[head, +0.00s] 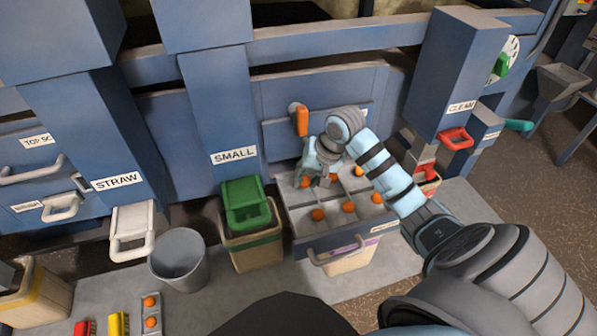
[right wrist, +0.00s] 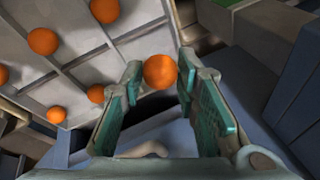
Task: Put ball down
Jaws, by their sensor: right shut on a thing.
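My right gripper (head: 318,182) hangs over the left rear part of an open drawer tray (head: 298,222) with a grid of shallow compartments. In the right wrist view the gripper (right wrist: 157,85) is shut on an orange ball (right wrist: 160,72), which sits between the fingertips near the tray's edge. Several other orange balls lie in the tray compartments, such as one at the front left (head: 318,214) and one near the middle (head: 348,207). The fingers partly hide the held ball in the head view. Whether it touches the tray is unclear. My left gripper is out of view.
A small holder with orange balls (head: 151,318) and red and yellow brushes lie at the lower left. A red handle (head: 455,138) is at the right.

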